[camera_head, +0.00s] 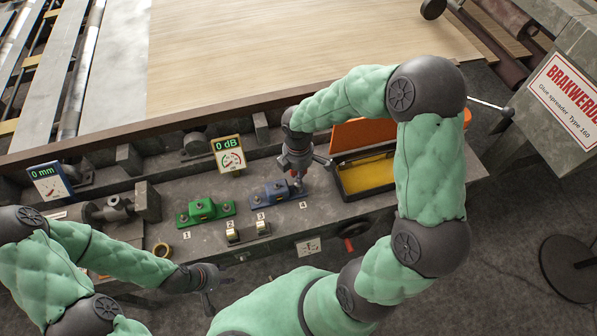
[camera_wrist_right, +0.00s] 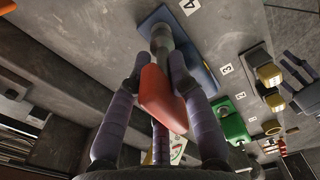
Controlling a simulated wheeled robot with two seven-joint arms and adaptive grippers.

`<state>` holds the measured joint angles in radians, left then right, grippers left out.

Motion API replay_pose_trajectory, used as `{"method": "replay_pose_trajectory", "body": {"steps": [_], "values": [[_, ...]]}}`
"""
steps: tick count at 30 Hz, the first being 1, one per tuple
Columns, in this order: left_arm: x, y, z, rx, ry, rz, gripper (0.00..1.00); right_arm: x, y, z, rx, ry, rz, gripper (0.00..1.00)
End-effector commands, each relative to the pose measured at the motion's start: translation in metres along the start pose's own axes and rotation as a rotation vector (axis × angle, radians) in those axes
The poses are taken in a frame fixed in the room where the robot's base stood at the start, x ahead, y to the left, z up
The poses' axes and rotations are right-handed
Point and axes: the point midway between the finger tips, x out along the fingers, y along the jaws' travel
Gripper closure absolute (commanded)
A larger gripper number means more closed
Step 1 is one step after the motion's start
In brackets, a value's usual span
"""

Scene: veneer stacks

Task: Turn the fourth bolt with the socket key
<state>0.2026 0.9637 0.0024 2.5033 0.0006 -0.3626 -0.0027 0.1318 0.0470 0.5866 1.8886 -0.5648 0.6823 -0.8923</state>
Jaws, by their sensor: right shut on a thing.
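My right gripper (camera_head: 297,176) is shut on the orange-red handle of the socket key (camera_wrist_right: 160,95). Its fingers also show in the right wrist view (camera_wrist_right: 160,110). The key's grey shaft points down to the blue block (camera_head: 268,192), at the end beside label 4 (camera_head: 303,205). The fourth bolt is hidden behind the socket, and I cannot tell how deep the socket sits. The blue block's other bolt (camera_head: 255,198) is bare. A green block (camera_head: 205,211) with bolts stands to the left. My left gripper (camera_head: 216,293) is open and empty in front of the bench.
An open orange-lidded case (camera_head: 359,179) with a yellow interior lies right of the blue block. Two displays read 0 mm (camera_head: 49,181) and 0 dB (camera_head: 229,154). Small brass-topped parts (camera_head: 232,237) sit at the bench's front edge. A sheet of veneer (camera_head: 300,45) lies behind.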

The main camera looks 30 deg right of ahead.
Motion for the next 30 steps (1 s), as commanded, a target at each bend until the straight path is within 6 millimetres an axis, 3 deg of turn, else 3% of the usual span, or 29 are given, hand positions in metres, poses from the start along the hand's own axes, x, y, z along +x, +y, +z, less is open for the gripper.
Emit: {"method": "replay_pose_trajectory", "body": {"steps": [30], "values": [[0.007, -0.003, 0.000, 0.000, 0.000, 0.000, 0.60, 0.012, 0.000, 0.000, 0.001, 0.000, 0.000, 1.00]]}}
